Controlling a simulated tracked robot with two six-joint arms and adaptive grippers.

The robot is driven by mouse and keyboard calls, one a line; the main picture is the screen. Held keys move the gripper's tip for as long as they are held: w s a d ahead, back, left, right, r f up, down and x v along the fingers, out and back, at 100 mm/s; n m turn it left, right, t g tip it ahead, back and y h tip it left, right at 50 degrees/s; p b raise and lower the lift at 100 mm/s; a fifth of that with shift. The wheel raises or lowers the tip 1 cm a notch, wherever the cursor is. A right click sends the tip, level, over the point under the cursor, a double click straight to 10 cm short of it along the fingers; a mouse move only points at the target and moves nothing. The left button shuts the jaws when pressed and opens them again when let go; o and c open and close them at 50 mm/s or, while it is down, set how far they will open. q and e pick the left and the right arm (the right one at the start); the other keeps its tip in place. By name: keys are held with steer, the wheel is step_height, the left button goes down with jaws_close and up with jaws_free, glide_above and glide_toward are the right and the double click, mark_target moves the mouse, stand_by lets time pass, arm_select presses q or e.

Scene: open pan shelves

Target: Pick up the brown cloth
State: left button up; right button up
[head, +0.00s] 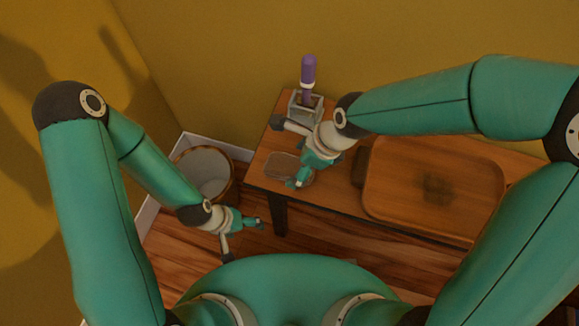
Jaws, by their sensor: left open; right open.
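A small brownish square (281,166) lies on the left part of the wooden table. It looks like the brown cloth, but it is too small and dim to be sure. My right gripper (285,153) is over that end of the table, with its fingers spread and nothing between them that I can see held. One finger covers the right edge of the square; I cannot tell whether they touch. My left gripper (242,241) is open and empty, low in front of the table's left end, beside the basket.
A wooden tray (392,205) with a dark patch on it takes up the table's right part. A purple-handled tool (308,72) stands in a grey holder (293,108) at the back left. A round basket (231,181) stands left of the table.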

mark_target(295, 165)
steer(key=shift+x, duration=1.2)
steer(key=c, duration=1.2)
steer(key=shift+c, duration=0.2)
step_height(295, 165, up, 20)
steer(key=p, duration=0.5)
